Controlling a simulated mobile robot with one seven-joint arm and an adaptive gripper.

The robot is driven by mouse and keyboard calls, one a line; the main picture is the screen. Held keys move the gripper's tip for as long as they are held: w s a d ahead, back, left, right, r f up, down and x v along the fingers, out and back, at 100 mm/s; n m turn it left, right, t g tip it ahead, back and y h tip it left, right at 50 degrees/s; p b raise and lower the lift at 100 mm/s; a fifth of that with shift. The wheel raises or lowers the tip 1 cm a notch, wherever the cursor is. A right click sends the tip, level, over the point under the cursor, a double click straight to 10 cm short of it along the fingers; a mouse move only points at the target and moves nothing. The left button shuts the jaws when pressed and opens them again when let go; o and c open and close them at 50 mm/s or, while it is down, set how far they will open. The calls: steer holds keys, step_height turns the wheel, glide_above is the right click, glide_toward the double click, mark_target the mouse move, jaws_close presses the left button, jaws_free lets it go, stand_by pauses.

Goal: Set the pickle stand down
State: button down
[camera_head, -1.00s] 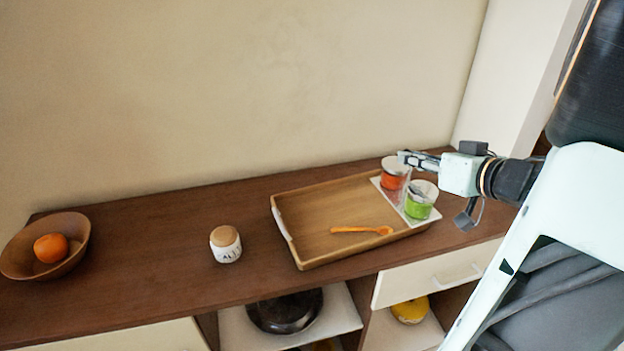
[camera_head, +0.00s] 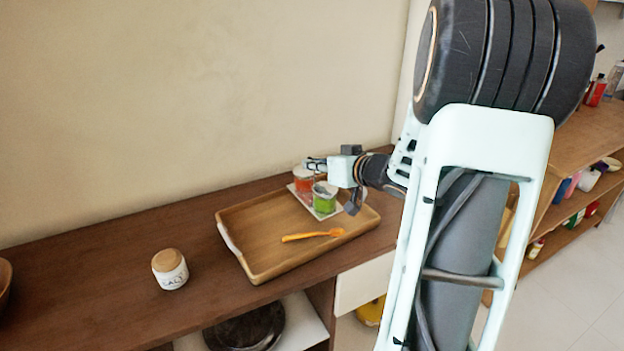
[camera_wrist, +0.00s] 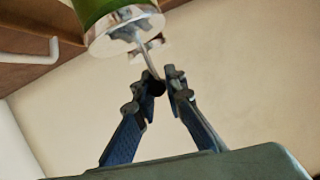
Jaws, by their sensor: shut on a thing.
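The pickle stand (camera_head: 327,215) has a white base with a red-orange jar (camera_head: 303,182) and a green jar (camera_head: 325,202) on it. It shows over the back right part of the wooden tray (camera_head: 262,240); I cannot tell whether its base touches the tray. My gripper (camera_head: 316,164) comes in from the right, above the jars, and is shut on the stand's thin upright handle. In the wrist view the fingertips (camera_wrist: 158,82) close around this handle, and the green jar (camera_wrist: 100,8) shows at the top. The fingers hide part of the handle.
An orange spoon (camera_head: 312,235) lies in the tray's front right part. A white salt jar with a wooden lid (camera_head: 170,269) stands left of the tray on the brown cabinet top (camera_head: 110,310). The tray's left part is clear. A wall (camera_head: 200,90) rises behind.

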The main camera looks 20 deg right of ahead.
mark_target(315, 176)
steer(key=shift+w+a+f+b, duration=0.1)
steer(key=shift+f+b, duration=0.1)
steer(key=shift+f, duration=0.4)
steer(key=shift+w+d+f+b, duration=0.15)
steer(key=shift+f+b, duration=0.1)
steer(key=shift+f, duration=0.35)
steer(key=shift+w+a+f+b, duration=0.1)
steer(key=shift+a+f+b, duration=0.1)
steer(key=shift+f, duration=0.4)
steer(key=shift+f, duration=0.15)
steer(key=c, duration=2)
jaws_free()
steer(key=shift+f, duration=0.1)
steer(key=shift+s+r, duration=0.3)
steer(key=shift+r, duration=0.05)
steer(key=p+v, duration=0.2)
steer(key=v, duration=0.9)
steer(key=shift+s+d+r, duration=0.1)
steer(key=shift+s+d, duration=0.1)
